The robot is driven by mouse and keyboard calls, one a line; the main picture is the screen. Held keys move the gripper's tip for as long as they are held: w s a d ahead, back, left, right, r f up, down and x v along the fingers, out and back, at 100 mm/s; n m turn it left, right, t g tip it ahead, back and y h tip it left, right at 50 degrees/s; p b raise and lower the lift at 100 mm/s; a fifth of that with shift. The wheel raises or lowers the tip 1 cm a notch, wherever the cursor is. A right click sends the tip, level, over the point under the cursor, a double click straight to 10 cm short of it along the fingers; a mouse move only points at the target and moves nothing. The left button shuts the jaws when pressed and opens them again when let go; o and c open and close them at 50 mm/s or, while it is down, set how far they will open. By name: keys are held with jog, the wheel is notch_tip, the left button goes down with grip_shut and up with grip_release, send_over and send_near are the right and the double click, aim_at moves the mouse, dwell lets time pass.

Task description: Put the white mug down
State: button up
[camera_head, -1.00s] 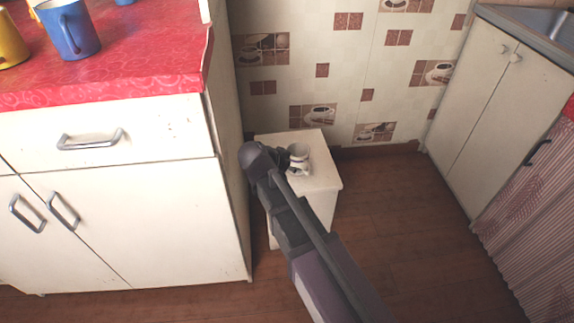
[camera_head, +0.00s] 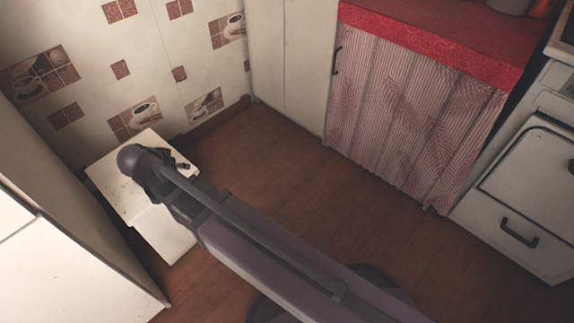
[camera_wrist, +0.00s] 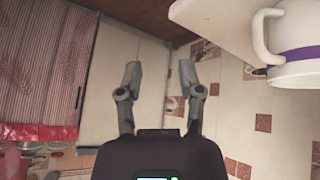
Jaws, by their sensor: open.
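The white mug (camera_wrist: 292,72) has a purple band and a handle. In the wrist view it is at the top right, partly cut off by the frame, against the white top of a small stand (camera_wrist: 212,22). That view looks upside down, and the mug appears to rest on the stand. In the head view the stand (camera_head: 112,186) is at the left, and the mug is not visible there, perhaps behind my arm. My gripper (camera_wrist: 159,75) is open and empty, its fingers apart from the mug, off to one side. In the head view its fingers (camera_head: 186,166) are over the stand's right edge.
A white cabinet (camera_head: 70,265) stands close at the left of the stand. A tiled wall (camera_head: 100,40) is behind it. A counter with a red cloth (camera_head: 440,30) and striped curtain (camera_head: 410,120) is at the right, beside a white stove (camera_head: 530,190). The brown floor (camera_head: 290,180) between is clear.

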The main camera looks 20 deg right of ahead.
jog(key=s+d+f+n+g+y, duration=0.1)
jog(key=d+g, duration=0.1)
jog(key=d, duration=0.8)
jog(key=s+d+f+n+g+y, duration=0.1)
jog(key=s+d+g, duration=0.1)
jog(key=d, duration=0.9)
jog(key=s+d+f+n+g+y, duration=0.1)
jog(key=s+d+g+y, duration=0.1)
jog(key=d, duration=0.9)
jog(key=shift+s+d+f+n, duration=0.15)
jog(key=shift+s+f+n, duration=0.1)
jog(key=shift+n, duration=0.05)
jog(key=shift+r, duration=0.15)
notch_tip(320, 180, up, 5)
jog(key=p, duration=0.5)
